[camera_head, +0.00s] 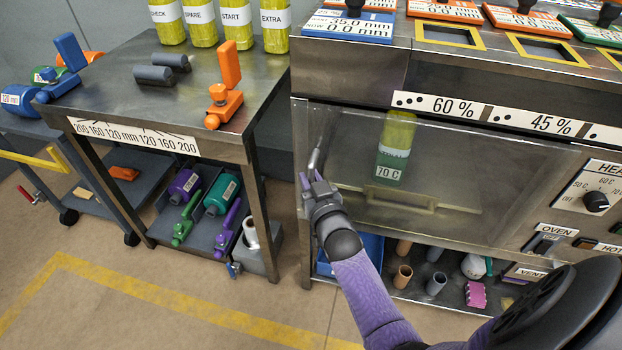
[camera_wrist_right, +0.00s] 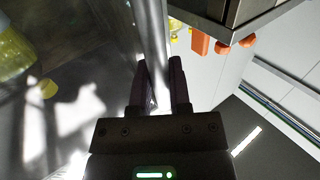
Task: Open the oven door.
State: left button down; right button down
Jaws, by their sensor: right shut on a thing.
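The oven door (camera_head: 470,160) is a wide see-through panel in the steel oven front, and it looks closed or nearly so. Its slim metal handle (camera_head: 317,152) stands upright at the door's left edge. My right gripper (camera_head: 307,182) is at the lower part of this handle, with its fingers shut on it. In the right wrist view the two dark fingers (camera_wrist_right: 163,68) flank a bright upright bar; glare hides the exact contact. My left gripper is not in view.
A yellow-green bottle (camera_head: 396,135) labelled 70 C shows behind the glass. A steel cart (camera_head: 175,100) with bottles and orange parts stands to the left. A shelf with small cups (camera_head: 403,277) lies below the oven. The floor (camera_head: 200,290) in front of the cart is clear.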

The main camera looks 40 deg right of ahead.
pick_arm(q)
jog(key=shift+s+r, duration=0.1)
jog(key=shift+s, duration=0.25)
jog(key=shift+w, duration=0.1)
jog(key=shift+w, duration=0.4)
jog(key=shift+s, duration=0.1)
pick_arm(e)
jog(key=shift+s+a, duration=0.1)
